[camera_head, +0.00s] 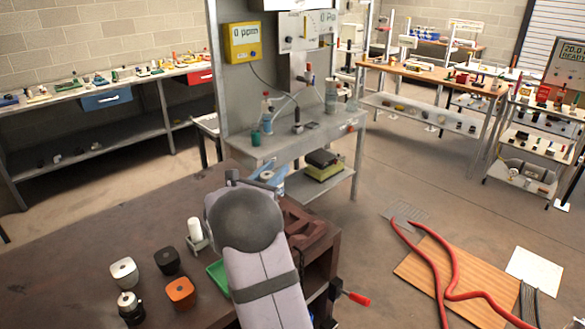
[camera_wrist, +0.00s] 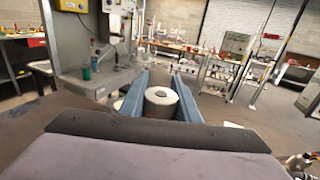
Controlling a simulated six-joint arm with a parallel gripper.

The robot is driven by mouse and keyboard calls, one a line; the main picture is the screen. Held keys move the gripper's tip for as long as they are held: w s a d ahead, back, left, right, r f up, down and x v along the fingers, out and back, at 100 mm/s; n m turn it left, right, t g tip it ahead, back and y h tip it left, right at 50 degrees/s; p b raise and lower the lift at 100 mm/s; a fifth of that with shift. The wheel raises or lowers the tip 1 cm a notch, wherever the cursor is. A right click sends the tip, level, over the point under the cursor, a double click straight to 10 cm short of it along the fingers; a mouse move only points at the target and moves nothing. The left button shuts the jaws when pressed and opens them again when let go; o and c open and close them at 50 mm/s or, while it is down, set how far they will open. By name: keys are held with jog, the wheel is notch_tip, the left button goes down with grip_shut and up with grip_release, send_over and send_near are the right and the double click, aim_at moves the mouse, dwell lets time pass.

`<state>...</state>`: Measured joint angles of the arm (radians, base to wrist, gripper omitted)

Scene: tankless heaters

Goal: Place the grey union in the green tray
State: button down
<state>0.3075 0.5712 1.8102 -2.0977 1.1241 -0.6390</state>
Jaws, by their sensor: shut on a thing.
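In the head view my arm covers most of the gripper and the held piece. The green tray (camera_head: 217,276) lies on the dark brown table, partly hidden behind my arm. The gripper is beyond the tray, toward the table's far edge, in the head view. The tray does not show in the wrist view.
A silver-white fitting (camera_head: 124,271), a black fitting (camera_head: 168,261), an orange fitting (camera_head: 180,293) and a dark-and-silver fitting (camera_head: 130,307) stand left of the tray. A small holder with a white cylinder (camera_head: 195,230) stands behind it. A grey workbench (camera_head: 290,146) rises beyond the table.

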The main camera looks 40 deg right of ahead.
jog(key=w+a+f+n+t+y+p, duration=0.1)
jog(key=w+a+f+n+t+p, duration=0.15)
jog(key=a, duration=0.45)
jog(key=w+a+f+n+t+y+p, duration=0.1)
jog(key=w+a+f+t+p, duration=0.15)
jog(key=a, duration=0.45)
jog(key=s+a+m+g+h+p, duration=0.1)
jog(key=s+m+g, duration=0.1)
jog(key=s, duration=0.8)
jog(key=shift+a+f+g, duration=0.15)
jog(key=shift+f+g, duration=0.15)
jog(key=shift+f, duration=0.15)
jog(key=shift+f+b, duration=2.4)
jog(key=shift+f, duration=0.9)
jog(key=shift+f+b, duration=0.5)
jog(key=shift+f, duration=0.05)
